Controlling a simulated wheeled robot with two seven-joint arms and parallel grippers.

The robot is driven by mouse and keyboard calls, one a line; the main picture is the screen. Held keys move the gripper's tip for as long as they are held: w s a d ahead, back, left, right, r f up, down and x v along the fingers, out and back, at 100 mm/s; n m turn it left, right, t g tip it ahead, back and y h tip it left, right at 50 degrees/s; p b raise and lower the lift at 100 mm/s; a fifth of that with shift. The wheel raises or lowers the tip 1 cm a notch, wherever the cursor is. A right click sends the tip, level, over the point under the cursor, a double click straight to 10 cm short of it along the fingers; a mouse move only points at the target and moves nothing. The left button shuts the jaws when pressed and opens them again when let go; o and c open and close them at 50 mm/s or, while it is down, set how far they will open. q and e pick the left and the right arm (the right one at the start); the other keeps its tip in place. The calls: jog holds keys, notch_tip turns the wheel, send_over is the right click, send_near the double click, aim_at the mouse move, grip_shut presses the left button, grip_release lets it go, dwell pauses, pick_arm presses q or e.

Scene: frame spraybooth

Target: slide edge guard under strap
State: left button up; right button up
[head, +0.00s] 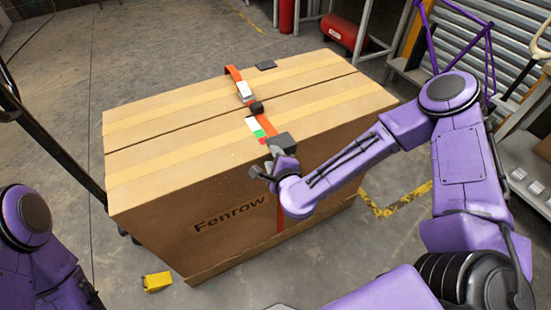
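A large cardboard carton (170,170) marked "Fenrow" stands on the floor. An orange strap (263,120) crosses its top, bows up at the far edge and runs down the near side. A silver buckle (245,92) and a small black piece (257,107) sit on the strap. A dark grey edge guard (283,141) is at the near top edge, beside or over the strap. My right gripper (268,168) is just below it, at the near face; its fingers are small and partly hidden, so its grip is unclear. Another dark flat piece (265,65) lies near the far edge. My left gripper is out of view.
A white and green label (256,128) lies by the strap. A yellow object (157,282) is on the floor at the front left. A dark handle frame (50,140) stands left of the carton. A red tank (343,33) and shelving (510,120) stand behind and right.

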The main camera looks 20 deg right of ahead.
jog(key=o, duration=0.5)
jog(key=shift+s+f, duration=0.1)
jog(key=shift+f, duration=0.2)
jog(key=shift+w, duration=0.2)
jog(key=shift+s+r, duration=0.15)
jog(key=shift+s, duration=0.05)
jog(key=p+v, duration=0.4)
jog(key=v, duration=0.6)
jog(key=shift+r, duration=0.15)
